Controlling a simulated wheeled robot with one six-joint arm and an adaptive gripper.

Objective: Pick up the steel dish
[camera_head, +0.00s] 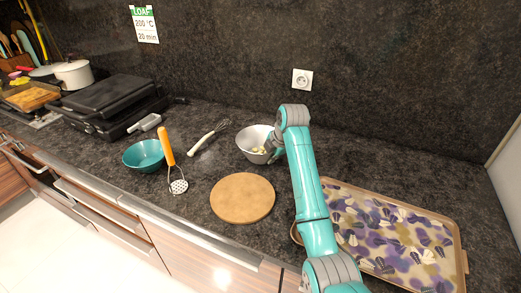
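The steel dish (249,136) is a silvery round bowl on the dark counter, right of the whisk and behind the round wooden board. Some small pale pieces (259,150) show inside it. My teal arm reaches up from the lower right, and its end bends down at the bowl's right side. My gripper (272,152) is at the bowl's right rim, small and partly hidden by the arm. I cannot tell whether its fingers are open or shut, or whether they touch the rim.
A round wooden board (242,198) lies in front of the bowl. A patterned tray (461,262) is at the right, partly behind my arm. A whisk (209,136), masher (171,160), teal bowl (144,156) and black grill (112,103) stand left. The wall (390,90) rises behind.

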